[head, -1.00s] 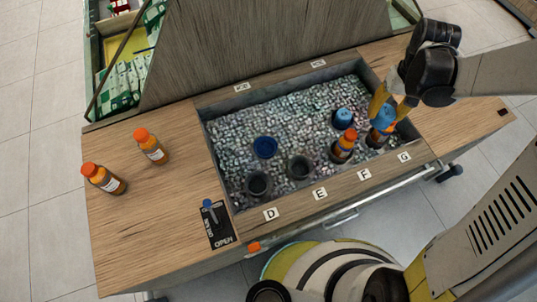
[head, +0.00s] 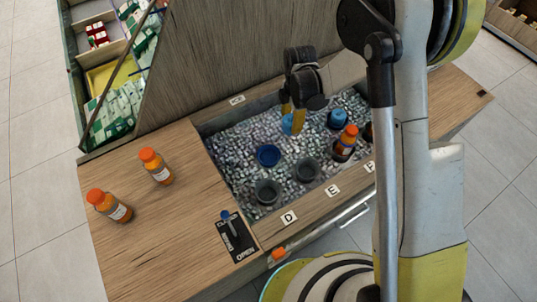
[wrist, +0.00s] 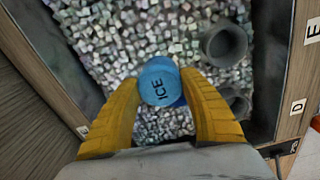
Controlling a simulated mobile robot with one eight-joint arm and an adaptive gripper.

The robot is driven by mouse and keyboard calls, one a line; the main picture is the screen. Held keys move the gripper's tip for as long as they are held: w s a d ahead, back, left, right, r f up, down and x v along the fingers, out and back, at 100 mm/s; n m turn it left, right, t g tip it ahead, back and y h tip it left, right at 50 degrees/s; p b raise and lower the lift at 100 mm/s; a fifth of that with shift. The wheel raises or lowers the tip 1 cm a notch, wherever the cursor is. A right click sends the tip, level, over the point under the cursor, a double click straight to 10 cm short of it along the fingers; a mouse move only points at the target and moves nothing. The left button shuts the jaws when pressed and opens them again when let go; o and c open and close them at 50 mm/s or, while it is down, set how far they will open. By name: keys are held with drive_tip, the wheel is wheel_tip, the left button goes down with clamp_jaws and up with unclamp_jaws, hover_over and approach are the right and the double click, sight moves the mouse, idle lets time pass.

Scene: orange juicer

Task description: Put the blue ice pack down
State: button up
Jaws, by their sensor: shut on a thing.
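The round blue ice pack (head: 288,124), marked ICE in the wrist view (wrist: 160,80), is held between the yellow fingers of my gripper (head: 293,117). The gripper (wrist: 160,100) is shut on it above the back part of the ice-filled bin (head: 222,143). A dark blue round holder (head: 268,155) stands in the ice, nearer the front than the pack. In the wrist view, a darker blue edge (wrist: 181,102) shows beneath the pack, mostly hidden. I cannot tell how high the pack is above the ice.
Two dark cups (head: 268,190) (head: 306,170) stand near the bin's front. A holder with an orange bottle (head: 346,141) and another blue pack (head: 338,118) are to the right. My arm hides the bin's right end.

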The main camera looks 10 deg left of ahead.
drive_tip(key=s+a+f+b, duration=0.1)
drive_tip(key=s+a+f, duration=0.2)
drive_tip(key=s+a+f+b, duration=0.2)
drive_tip(key=s+a, duration=0.1)
drive_tip(key=shift+s+a+f, duration=0.2)
drive_tip(key=shift+a+f, duration=0.2)
drive_tip(key=shift+f+b, duration=1.25)
drive_tip(key=shift+f, duration=0.65)
drive_tip(key=shift+f, duration=0.15)
drive_tip(key=shift+f, duration=0.15)
drive_tip(key=o, duration=1.2)
drive_tip(key=shift+o, duration=0.2)
wheel_tip(320, 180, up, 13)
drive_tip(key=p, duration=0.5)
drive_tip(key=shift+d+f, duration=0.15)
